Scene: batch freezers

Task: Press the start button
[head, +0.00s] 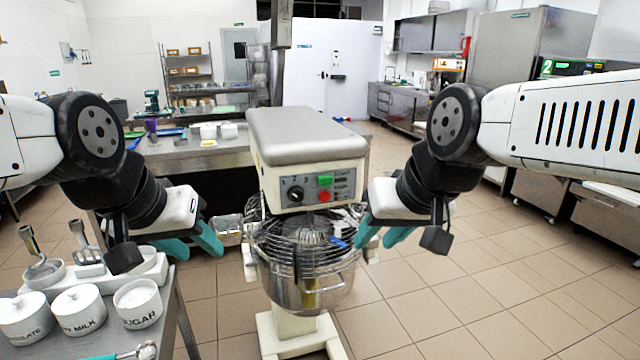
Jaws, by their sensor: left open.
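A planetary mixer (300,135) stands upright in the middle of the head view. Its front panel carries a green button (325,181), a red button (324,197) just below it and a black dial (295,193) to their left. I cannot read the button labels, but the green one looks like the start button. My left gripper (197,254) is open and empty, left of the mixer and lower than its panel. My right gripper (376,243) looks open and empty, close to the right side of the mixer's wire guard (310,240). Both buttons are unobstructed.
A steel bowl (310,290) sits under the guard. A side table at lower left holds white tubs, including a sugar tub (138,303), and utensils. A steel worktable (190,152) stands behind the mixer. Tiled floor (480,280) is clear at right.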

